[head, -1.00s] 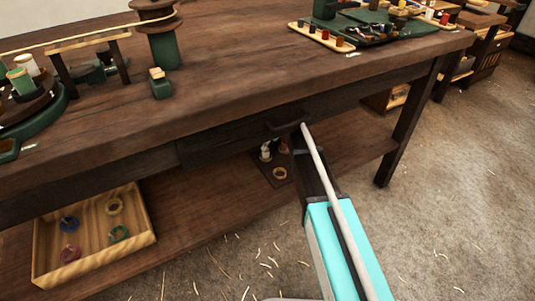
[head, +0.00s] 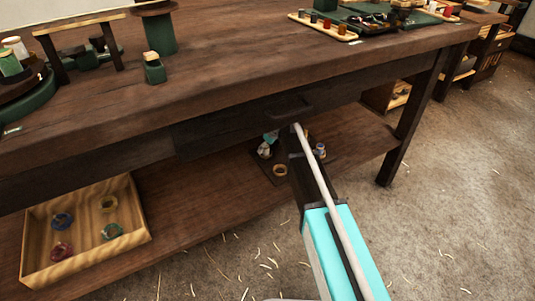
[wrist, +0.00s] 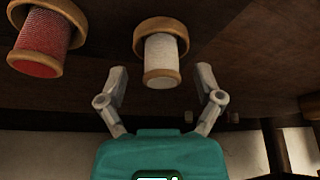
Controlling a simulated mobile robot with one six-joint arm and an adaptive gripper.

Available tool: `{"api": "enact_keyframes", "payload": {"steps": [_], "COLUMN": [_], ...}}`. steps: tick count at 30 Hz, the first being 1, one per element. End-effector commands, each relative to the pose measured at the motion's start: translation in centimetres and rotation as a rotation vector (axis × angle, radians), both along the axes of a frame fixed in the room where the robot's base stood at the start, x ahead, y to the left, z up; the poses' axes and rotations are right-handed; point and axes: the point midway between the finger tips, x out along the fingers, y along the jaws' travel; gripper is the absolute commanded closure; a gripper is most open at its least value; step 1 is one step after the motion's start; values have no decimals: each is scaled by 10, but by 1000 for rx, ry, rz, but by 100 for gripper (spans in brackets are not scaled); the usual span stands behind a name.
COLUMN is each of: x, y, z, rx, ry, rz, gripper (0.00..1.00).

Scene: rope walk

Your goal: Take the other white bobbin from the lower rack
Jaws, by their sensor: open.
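In the wrist view a white bobbin (wrist: 160,55) with wooden ends shows between my gripper's spread fingers (wrist: 162,82), its wider end against a dark brown surface. The fingers are open, one to each side, and do not appear to touch it. A red bobbin (wrist: 41,45) is to its left. In the head view the dark lower rack (head: 262,168) lies on the bench's lower shelf. My gripper's teal body (head: 270,137) shows small above it, left of my arm. The pale shapes just below are too small to tell apart.
A wooden tray (head: 146,237) with several coloured rings stands on the shelf at left. A tan ring (head: 280,170) and a bluish bobbin (head: 320,151) are by the rack, close to my arm. The bench top and its drawer (head: 235,128) overhang the rack.

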Motion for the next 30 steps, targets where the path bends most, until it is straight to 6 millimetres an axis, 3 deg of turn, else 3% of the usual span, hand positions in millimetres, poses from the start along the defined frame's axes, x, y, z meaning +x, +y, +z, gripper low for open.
{"api": "enact_keyframes", "payload": {"steps": [19,30], "x": [0,0], "y": [1,1], "z": [-1,-2], "rx": [0,0], "ry": [0,0], "rz": [0,0], "gripper": [15,84]}}
